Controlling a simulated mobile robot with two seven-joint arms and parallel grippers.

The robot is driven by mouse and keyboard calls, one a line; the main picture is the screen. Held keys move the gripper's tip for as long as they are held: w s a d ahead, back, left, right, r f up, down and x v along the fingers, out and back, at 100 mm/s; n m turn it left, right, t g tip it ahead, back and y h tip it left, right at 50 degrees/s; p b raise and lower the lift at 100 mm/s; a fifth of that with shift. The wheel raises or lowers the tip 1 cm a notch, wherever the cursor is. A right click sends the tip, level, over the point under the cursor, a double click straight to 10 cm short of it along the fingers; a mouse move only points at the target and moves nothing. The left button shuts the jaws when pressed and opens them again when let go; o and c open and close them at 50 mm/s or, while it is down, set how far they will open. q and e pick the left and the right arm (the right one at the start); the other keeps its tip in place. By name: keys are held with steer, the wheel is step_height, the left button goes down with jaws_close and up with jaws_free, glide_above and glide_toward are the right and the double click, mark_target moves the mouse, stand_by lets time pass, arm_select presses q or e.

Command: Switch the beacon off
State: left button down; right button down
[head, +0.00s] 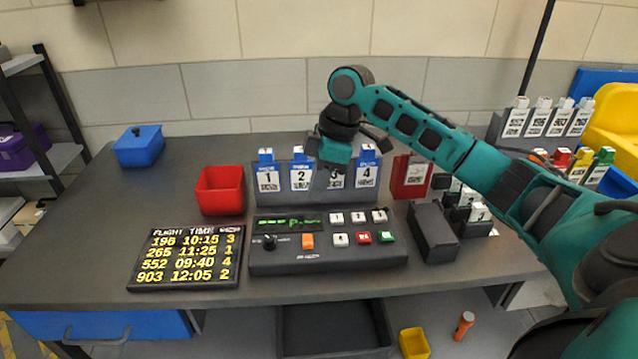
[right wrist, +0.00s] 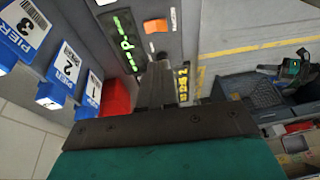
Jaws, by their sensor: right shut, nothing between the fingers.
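A black control console (head: 330,262) stands at the front middle of the table. It carries a lit green display (head: 287,223), a black knob (head: 269,242), an orange button (head: 307,241), and white, red and green keys. The orange button (right wrist: 155,26) and display (right wrist: 121,40) also show in the right wrist view. My right gripper (head: 320,190) is shut and empty, pointing down above the console's back edge, in front of the pier stand. Its fingers (right wrist: 157,82) hide part of the console in the wrist view. I cannot identify a beacon lamp for certain. My left gripper is not in view.
A stand with numbered blue pier tags (head: 269,181) is behind the console. A blue box (head: 138,146) sits far left.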

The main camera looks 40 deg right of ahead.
glide_toward(304, 242)
steer(key=x, duration=0.5)
steer(key=shift+a, duration=0.1)
steer(key=shift+f, duration=0.55)
steer(key=shift+w, duration=0.1)
